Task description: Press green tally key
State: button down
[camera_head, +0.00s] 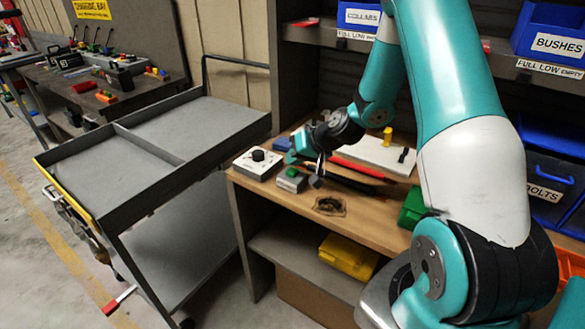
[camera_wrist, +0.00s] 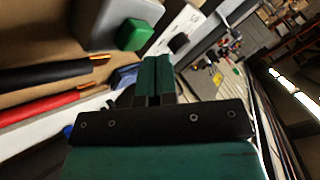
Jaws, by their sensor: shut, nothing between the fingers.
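The green tally key (camera_head: 292,172) is a small green button on top of a grey box (camera_head: 290,183) near the left front of the wooden bench. In the wrist view the green key (camera_wrist: 134,34) shows just above and left of my fingertips, on its grey box (camera_wrist: 92,20). My gripper (camera_head: 291,158) is above the bench, close behind the key. In the wrist view its two green fingers (camera_wrist: 155,75) are together with nothing between them. I see no contact with the key.
A white box with a black knob (camera_head: 257,162) stands left of the grey box. Red and black long-handled items lie to the right (camera_head: 357,168). A green block (camera_head: 413,208) is farther right. A grey cart (camera_head: 150,150) stands left of the bench.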

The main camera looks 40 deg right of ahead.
aim_at(294, 170)
jog(key=shift+r, duration=0.15)
jog(key=shift+r+p, duration=1.8)
jog(key=shift+r, duration=0.75)
jog(key=shift+f, duration=0.1)
